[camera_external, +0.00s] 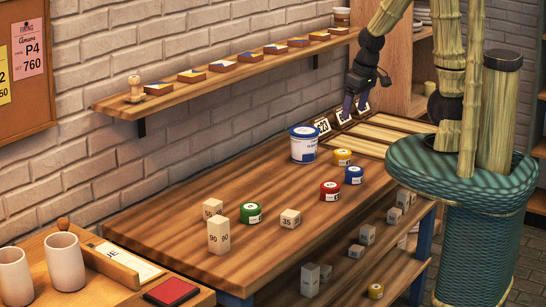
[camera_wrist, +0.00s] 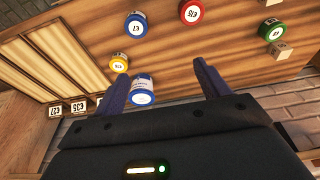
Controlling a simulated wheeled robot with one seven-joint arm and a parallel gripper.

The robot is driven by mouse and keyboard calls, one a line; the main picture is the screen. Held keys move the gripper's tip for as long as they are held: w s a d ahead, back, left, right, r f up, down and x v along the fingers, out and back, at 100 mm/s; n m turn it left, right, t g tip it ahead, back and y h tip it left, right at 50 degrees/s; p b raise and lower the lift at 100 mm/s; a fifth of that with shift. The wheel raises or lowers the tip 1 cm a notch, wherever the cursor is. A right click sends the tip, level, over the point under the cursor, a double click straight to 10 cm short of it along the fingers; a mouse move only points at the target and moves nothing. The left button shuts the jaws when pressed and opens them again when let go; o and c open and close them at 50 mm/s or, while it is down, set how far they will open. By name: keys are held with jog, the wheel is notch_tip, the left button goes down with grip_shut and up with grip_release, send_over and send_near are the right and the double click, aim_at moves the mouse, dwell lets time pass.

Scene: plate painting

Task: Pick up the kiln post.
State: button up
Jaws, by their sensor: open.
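Several pale grey blocks that look like kiln posts are on the table. A tall one marked 90 (camera_external: 218,236) stands near the front left. A shorter one (camera_external: 212,208) is partly hidden behind it, and a small one marked 35 (camera_external: 290,218) sits to the right. A pale block (camera_wrist: 283,51) shows at the right of the wrist view. My gripper (camera_external: 354,111) hangs over the far end of the table, well away from these posts. In the wrist view its two dark fingers (camera_wrist: 161,70) are spread with nothing held.
A blue-lidded tub (camera_external: 304,146) stands near the gripper. Yellow (camera_external: 342,157), blue (camera_external: 354,175), red (camera_external: 330,191) and green (camera_external: 251,213) pots stand on the table. More grey blocks (camera_external: 367,234) lie on the lower shelf. A wall shelf (camera_external: 222,77) runs above. The table's front middle is clear.

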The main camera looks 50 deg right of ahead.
jog(key=shift+c, duration=1)
jog(key=w+a+f+t+y, duration=0.1)
jog(key=a+f, duration=0.2)
jog(key=a, duration=0.4)
jog(key=w+a+f+y, duration=0.1)
jog(key=w+a+f, duration=0.15)
jog(key=a, duration=0.45)
jog(key=s+a+f+t, duration=0.1)
jog(key=s+a+f, duration=0.2)
jog(key=a, duration=0.1)
jog(key=s+a+f+t+h, duration=0.1)
jog(key=s+a+f+t, duration=0.1)
jog(key=s+a+f, duration=0.1)
jog(key=s+a+f+m+t, duration=0.1)
jog(key=s+a+f, duration=0.3)
jog(key=a+f, duration=0.1)
jog(key=shift+a+f+t, duration=0.2)
jog(key=shift+a+t, duration=0.1)
jog(key=shift+a, duration=0.2)
jog(key=s+n+t, duration=0.2)
jog(key=s+t, duration=0.3)
jog(key=s, duration=0.2)
jog(key=shift+d, duration=0.35)
